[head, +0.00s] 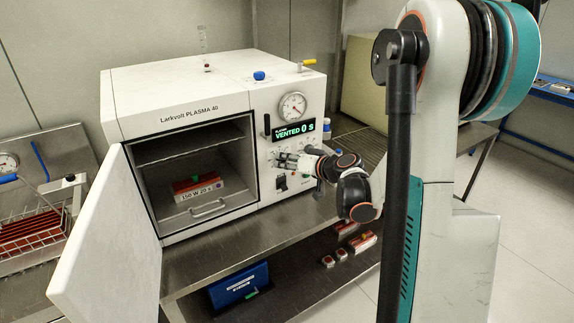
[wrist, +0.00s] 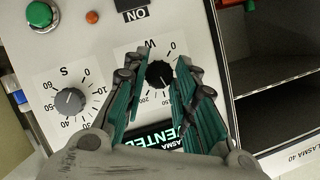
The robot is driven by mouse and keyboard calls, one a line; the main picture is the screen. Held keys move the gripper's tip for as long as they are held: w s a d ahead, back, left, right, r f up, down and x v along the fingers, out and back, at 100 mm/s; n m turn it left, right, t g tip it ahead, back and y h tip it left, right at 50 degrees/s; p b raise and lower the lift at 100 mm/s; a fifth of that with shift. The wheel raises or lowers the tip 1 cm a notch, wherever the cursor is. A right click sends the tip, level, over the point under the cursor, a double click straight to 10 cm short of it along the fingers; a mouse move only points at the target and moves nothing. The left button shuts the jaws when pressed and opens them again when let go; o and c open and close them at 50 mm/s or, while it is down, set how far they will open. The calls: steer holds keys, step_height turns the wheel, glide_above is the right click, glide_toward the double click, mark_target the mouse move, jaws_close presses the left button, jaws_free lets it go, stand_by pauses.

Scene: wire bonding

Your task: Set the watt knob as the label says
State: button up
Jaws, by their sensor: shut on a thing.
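The watt knob (wrist: 160,75) is a small black knob on a white dial marked W in the wrist view, which shows the panel upside down. My gripper (wrist: 156,84) has its green-padded fingers on both sides of this knob, shut on it. A pale mark shows on the knob, but I cannot tell its exact setting. In the head view my gripper (head: 288,160) is at the machine's front panel and hides the knob. The label (head: 200,193), on a tray inside the open chamber, appears to read 150 W 20 s.
A grey seconds knob (wrist: 70,101) sits beside the watt dial, near a green button (wrist: 40,14). The display (head: 294,131) reads VENTED 0 S. The chamber door (head: 112,240) stands wide open at left. A round gauge (head: 292,106) is above the display.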

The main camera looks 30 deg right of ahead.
steer(key=shift+d+f+m+y+b, duration=0.1)
steer(key=shift+m+y+b, duration=0.55)
steer(key=shift+m, duration=0.45)
steer(key=o, duration=1.1)
steer(key=shift+c, duration=0.2)
steer(key=v, duration=1.2)
steer(key=shift+f, duration=0.25)
